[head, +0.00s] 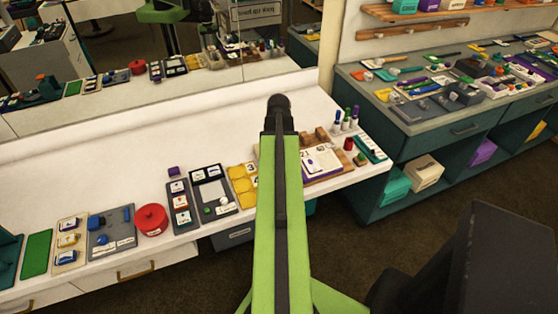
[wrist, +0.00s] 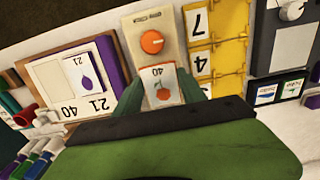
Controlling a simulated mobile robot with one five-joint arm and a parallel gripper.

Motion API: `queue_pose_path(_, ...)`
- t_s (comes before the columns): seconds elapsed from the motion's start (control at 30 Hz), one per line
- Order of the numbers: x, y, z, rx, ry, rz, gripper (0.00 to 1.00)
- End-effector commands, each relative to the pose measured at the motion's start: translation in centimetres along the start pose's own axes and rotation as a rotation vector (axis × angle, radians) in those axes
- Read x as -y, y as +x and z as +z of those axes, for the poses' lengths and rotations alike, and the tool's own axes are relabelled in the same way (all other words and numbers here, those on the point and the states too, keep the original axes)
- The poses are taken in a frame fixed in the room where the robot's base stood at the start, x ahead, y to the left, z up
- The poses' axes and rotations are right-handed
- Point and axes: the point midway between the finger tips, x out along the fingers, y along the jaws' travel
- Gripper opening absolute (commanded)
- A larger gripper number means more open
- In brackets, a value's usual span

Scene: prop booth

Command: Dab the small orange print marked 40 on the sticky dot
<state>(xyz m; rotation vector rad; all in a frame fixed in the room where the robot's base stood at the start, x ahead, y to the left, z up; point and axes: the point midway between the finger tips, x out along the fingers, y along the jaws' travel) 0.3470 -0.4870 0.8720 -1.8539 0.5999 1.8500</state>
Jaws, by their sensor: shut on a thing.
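The small orange print marked 40 (wrist: 162,92) is a pale card with an orange fruit picture, upside down in the wrist view. My gripper (wrist: 162,80) is shut on it, with a dark green finger at each side. Just beyond the card is a beige pad (wrist: 148,20) with a round orange dot (wrist: 152,42), likely the sticky dot; its lettering is too small to read surely. The card overlaps the pad's near edge in the picture, and the dot shows uncovered. I cannot tell whether they touch. In the head view my arm hides gripper, card and pad.
A page board (wrist: 40,75) marked 21 and 40 bears a purple plum print marked 21 (wrist: 85,75). A yellow number tray (wrist: 232,40) stands right of the pad. Marker pens (head: 346,118), a red pot (head: 150,219) and several trays line the white counter (head: 100,170); its back is clear.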

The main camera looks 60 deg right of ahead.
Motion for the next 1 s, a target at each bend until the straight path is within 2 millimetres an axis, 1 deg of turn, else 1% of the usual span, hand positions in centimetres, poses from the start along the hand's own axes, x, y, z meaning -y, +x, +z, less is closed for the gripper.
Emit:
queue_pose_path(0.03, 0.0, -0.8, 0.0, 0.0, 0.0, 0.0, 0.1)
queue_pose_path(0.1, 0.0, -1.5, 0.0, -0.001, 0.0, 0.0, 0.1)
queue_pose_path(0.57, 0.1, -5.8, 0.0, -0.001, -0.001, 0.0, 0.1)
queue_pose_path(1.0, 0.1, -5.7, -0.1, -0.001, -0.001, 0.0, 0.1)
